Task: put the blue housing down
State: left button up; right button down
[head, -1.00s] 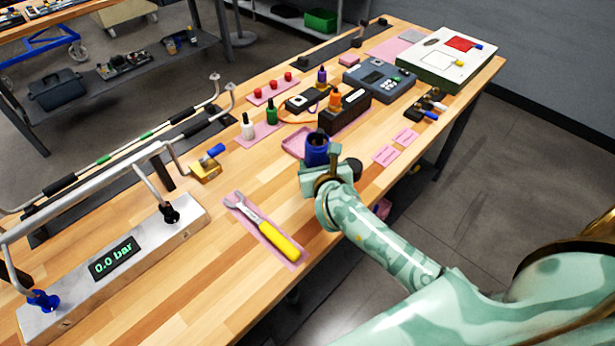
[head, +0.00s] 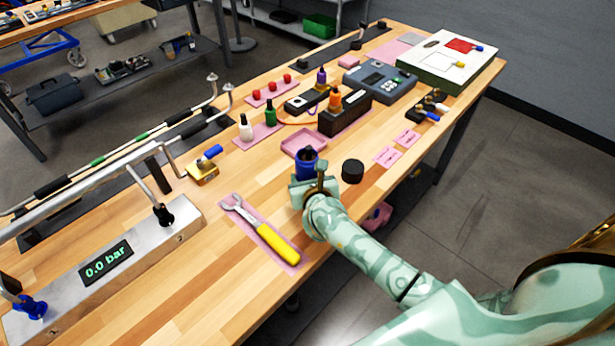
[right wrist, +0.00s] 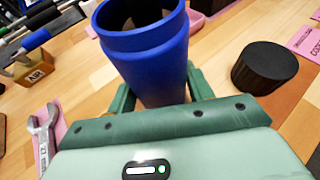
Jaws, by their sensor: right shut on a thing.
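The blue housing (head: 306,161) is an open-topped blue cylinder, upright in my right gripper (head: 314,184), near the front edge of the wooden bench. In the right wrist view the blue housing (right wrist: 150,50) stands between the two green fingers of my right gripper (right wrist: 158,88), which is shut on it. Its open mouth faces up. I cannot tell whether its base touches the bench. A shallow pink tray (head: 322,145) lies just behind it, bare inside where I can see. My left gripper is not in view.
A black round cap (head: 352,171) stands right of the housing. A yellow-handled wrench (head: 262,230) lies on a pink mat to the left. A black block (head: 345,112), bottles and a brass valve (head: 203,168) stand farther back. Bare wood lies between the wrench and the tray.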

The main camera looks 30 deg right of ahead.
jog(key=c, duration=0.6)
grip_release()
jog(key=shift+r, duration=0.1)
jog(key=shift+s+a+r+p, duration=0.1)
jog(key=shift+s+r+p, duration=0.1)
jog(key=shift+s+p, duration=0.15)
jog(key=p+v, duration=0.1)
jog(key=v, duration=1)
jog(key=shift+s+r+p, duration=0.1)
jog(key=shift+r+p, duration=0.05)
jog(key=shift+p, duration=0.2)
